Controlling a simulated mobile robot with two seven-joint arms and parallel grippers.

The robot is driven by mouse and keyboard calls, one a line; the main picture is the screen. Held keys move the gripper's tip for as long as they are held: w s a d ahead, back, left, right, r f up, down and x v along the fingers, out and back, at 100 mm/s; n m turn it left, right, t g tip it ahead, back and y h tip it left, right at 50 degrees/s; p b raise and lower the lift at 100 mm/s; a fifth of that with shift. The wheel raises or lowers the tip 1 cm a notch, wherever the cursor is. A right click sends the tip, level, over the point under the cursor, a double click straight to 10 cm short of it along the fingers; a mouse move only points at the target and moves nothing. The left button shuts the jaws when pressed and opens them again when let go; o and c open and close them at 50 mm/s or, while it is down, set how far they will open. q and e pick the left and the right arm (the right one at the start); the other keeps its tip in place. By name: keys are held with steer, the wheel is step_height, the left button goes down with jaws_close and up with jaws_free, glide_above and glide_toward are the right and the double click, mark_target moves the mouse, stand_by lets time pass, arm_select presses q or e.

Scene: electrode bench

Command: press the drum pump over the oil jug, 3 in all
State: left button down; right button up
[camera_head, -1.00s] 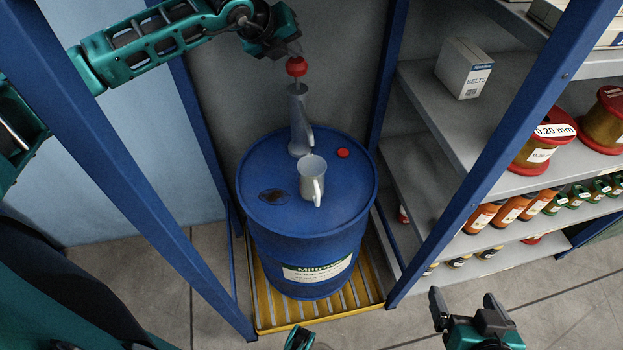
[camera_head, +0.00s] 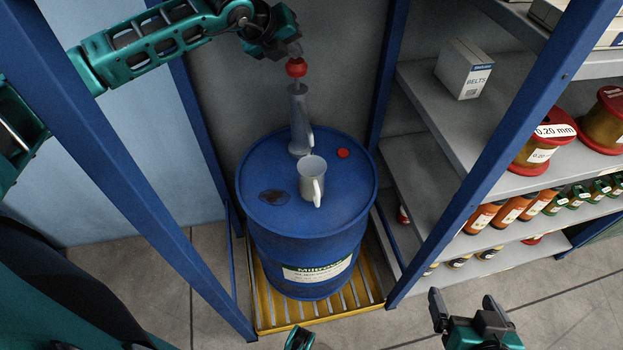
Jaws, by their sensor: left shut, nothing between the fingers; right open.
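The drum pump is a grey upright body (camera_head: 299,120) with a spout and a red knob (camera_head: 297,67) on top. It stands on the blue drum (camera_head: 262,165). The oil jug (camera_head: 311,180), light grey with a handle toward the front, stands on the drum lid beneath the spout. My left gripper (camera_head: 293,50) is shut and empty, its tips right above the red knob, seemingly touching it. My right gripper (camera_head: 465,306) is open and empty at the bottom right, away from the drum.
Blue frame posts (camera_head: 480,160) stand around the drum. A yellow slatted pallet (camera_head: 262,318) lies under it. Shelves on the right hold a BELTS box (camera_head: 463,69), wire spools (camera_head: 541,142) and several bottles. A red cap (camera_head: 343,153) and dark stain (camera_head: 273,197) are on the lid.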

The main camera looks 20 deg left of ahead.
mark_target(291, 63)
arm_select(q)
steer(key=shift+s+d+f, duration=0.15)
steer(key=shift+f, duration=0.2)
steer(key=shift+f+b, duration=0.5)
steer(key=shift+b, duration=0.2)
steer(key=shift+f+b, duration=0.8)
steer(key=shift+f, duration=0.15)
stand_by(0.8)
steer(key=shift+r, duration=0.1)
steer(key=shift+a+r+p, duration=0.25)
steer(key=shift+r+p, duration=0.45)
steer(key=shift+r, duration=0.9)
step_height(291, 63, up, 6)
steer(key=p, duration=0.3)
steer(key=shift+f+p, duration=0.1)
steer(key=shift+p, duration=0.2)
